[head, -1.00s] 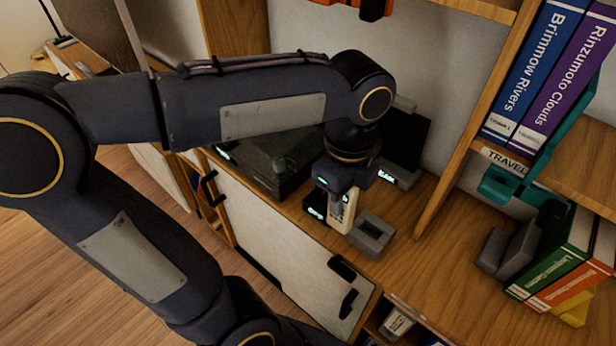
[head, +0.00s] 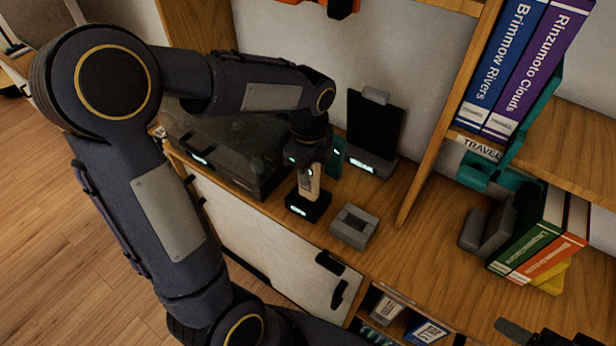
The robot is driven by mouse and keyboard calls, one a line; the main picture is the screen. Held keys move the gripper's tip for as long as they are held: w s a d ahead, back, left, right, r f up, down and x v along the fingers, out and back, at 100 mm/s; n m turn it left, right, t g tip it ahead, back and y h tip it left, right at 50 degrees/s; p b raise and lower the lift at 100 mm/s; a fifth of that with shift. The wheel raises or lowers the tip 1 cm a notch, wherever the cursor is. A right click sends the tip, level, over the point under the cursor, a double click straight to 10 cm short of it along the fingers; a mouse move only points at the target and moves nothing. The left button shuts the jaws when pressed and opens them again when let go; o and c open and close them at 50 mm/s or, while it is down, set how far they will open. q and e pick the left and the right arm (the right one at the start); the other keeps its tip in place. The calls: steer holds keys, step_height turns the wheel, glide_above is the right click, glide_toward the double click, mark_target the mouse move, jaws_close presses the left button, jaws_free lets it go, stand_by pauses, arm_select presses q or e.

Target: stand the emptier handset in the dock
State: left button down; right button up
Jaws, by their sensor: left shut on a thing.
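My left gripper (head: 310,165) points down over the cabinet top and is shut on a pale handset (head: 308,187), held upright. The handset's lower end is at a small black base (head: 306,208) with a lit label; I cannot tell whether it is seated or just above. A grey block with a square hollow (head: 353,227) stands just right of the base, empty. A teal upright thing (head: 336,154) with a small light, perhaps another handset, stands behind the gripper, partly hidden. The handset's charge reading is too small to read.
A dark glass-topped box (head: 225,150) is on the left. A black panel on a grey stand (head: 374,125) with a lit label is behind. Books (head: 545,240) and a shelf upright (head: 440,130) bound the right. The wood top between (head: 410,255) is clear.

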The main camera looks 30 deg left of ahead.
mark_target(311, 192)
arm_select(q)
steer(key=shift+w+a+f, duration=0.1)
steer(key=shift+w+f, duration=0.05)
steer(key=shift+f, duration=0.85)
steer(key=shift+w+a+f, duration=0.1)
steer(key=shift+f, duration=0.85)
steer(key=shift+f, duration=0.15)
steer(key=c, duration=1.2)
jaws_free()
